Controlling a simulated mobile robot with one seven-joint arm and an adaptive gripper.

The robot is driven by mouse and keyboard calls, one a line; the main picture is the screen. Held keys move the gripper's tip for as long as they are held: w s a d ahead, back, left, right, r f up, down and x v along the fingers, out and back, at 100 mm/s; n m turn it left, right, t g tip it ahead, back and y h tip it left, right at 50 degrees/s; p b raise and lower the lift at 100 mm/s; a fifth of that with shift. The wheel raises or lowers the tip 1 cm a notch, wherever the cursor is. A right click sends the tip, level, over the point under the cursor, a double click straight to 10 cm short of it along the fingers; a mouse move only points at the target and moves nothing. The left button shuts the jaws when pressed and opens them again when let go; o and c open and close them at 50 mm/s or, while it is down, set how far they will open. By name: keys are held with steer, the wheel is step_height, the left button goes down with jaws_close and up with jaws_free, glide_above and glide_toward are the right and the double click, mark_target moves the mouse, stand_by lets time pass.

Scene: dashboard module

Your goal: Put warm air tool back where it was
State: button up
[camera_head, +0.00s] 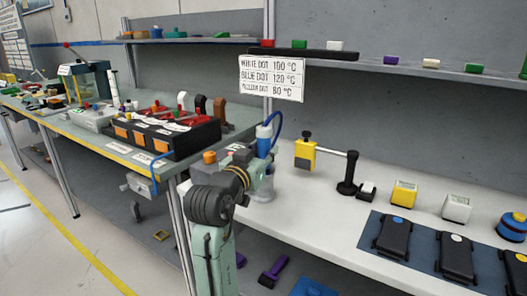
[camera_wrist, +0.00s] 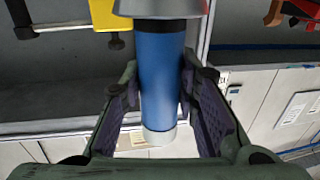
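The warm air tool (camera_head: 263,147) is a blue cylinder with a pale end and a blue cable curving from it. It stands roughly upright by the white bench's left end. Its blue body (camera_wrist: 161,80) fills the middle of the wrist view, with a grey flared part (camera_wrist: 160,8) at one end. In the head view a pale grey part (camera_head: 263,186) shows below the blue body; whether it is a holder is unclear. My gripper (camera_wrist: 162,85) has a finger on each side of the body and appears shut on it. In the head view my arm partly hides the fingers.
A yellow block with a black knob (camera_head: 305,154) and a black stand (camera_head: 347,188) are to the right. Black devices lie on a blue mat (camera_head: 373,233). A red-and-black tool case (camera_head: 165,134) sits left on the green bench. A temperature sign (camera_head: 271,78) hangs above.

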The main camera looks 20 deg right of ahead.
steer(key=o, duration=0.4)
steer(key=shift+o, duration=0.2)
steer(key=shift+r, duration=0.15)
